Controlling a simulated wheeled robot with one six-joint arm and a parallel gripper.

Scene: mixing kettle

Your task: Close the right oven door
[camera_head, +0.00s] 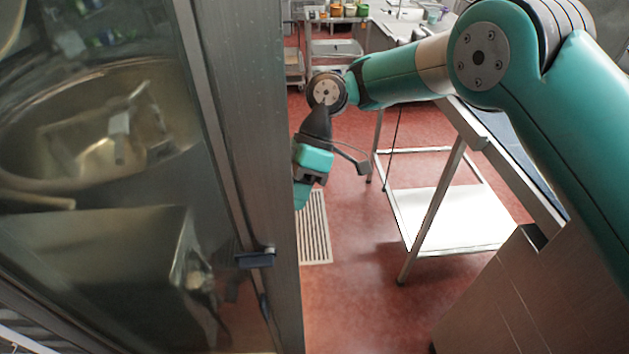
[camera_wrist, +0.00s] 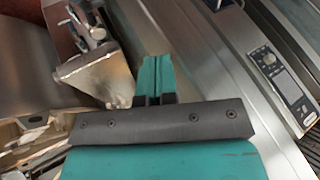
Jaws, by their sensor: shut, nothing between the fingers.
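A large glass door with a metal frame (camera_head: 255,150), which I take as the right oven door, fills the left of the head view. It stands close, its frame edge running top to bottom. A dark latch-like piece (camera_head: 255,259) sits low on the frame. My gripper (camera_head: 301,196) hangs beside the frame's right edge, which partly hides its tip; I cannot tell whether they touch. In the wrist view my gripper's fingers (camera_wrist: 155,78) are together and empty. Long metal strips (camera_wrist: 190,60) run diagonally beside them, and a control panel (camera_wrist: 284,88) shows at the right.
A metal table (camera_head: 440,215) with a lower shelf stands right of my gripper. A floor grate (camera_head: 314,228) lies in the red floor between it and the door. A counter and shelves with containers (camera_head: 340,10) are at the back. Open red floor shows in the middle.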

